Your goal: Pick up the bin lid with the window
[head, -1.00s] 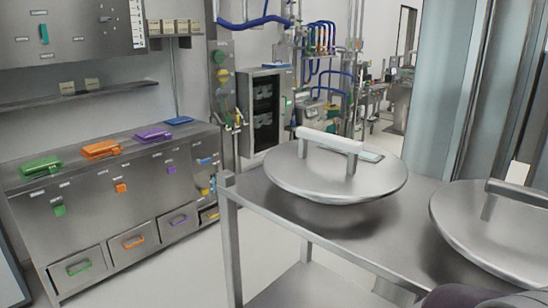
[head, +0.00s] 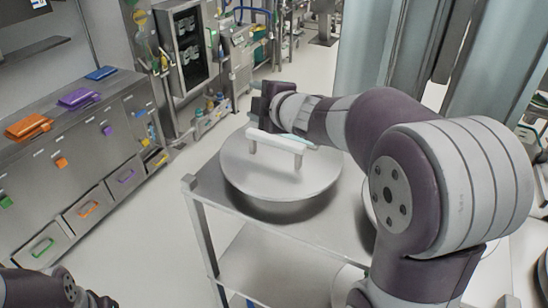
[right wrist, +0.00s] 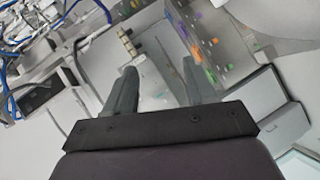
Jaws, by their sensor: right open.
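A round steel lid (head: 262,178) with a pale bar handle (head: 282,142) on two posts lies on the steel cart. A small pale rectangle behind its handle, perhaps the window, is mostly hidden now. A second lid (head: 368,204) on the right is almost wholly covered by my right arm. My right gripper (head: 258,103) is above the far side of the first lid, beyond its handle, apart from it. In the right wrist view its two fingers (right wrist: 160,68) are spread with nothing between them. Dark parts of my left arm show at the bottom left; its jaws are unclear.
The cart top (head: 205,183) has a bare left corner. A steel cabinet (head: 75,150) with coloured handles and drawers stands at the left, across clear floor (head: 150,225). Glassware racks and a dark-fronted oven (head: 188,50) stand behind. Pale blue columns (head: 385,50) rise behind the cart.

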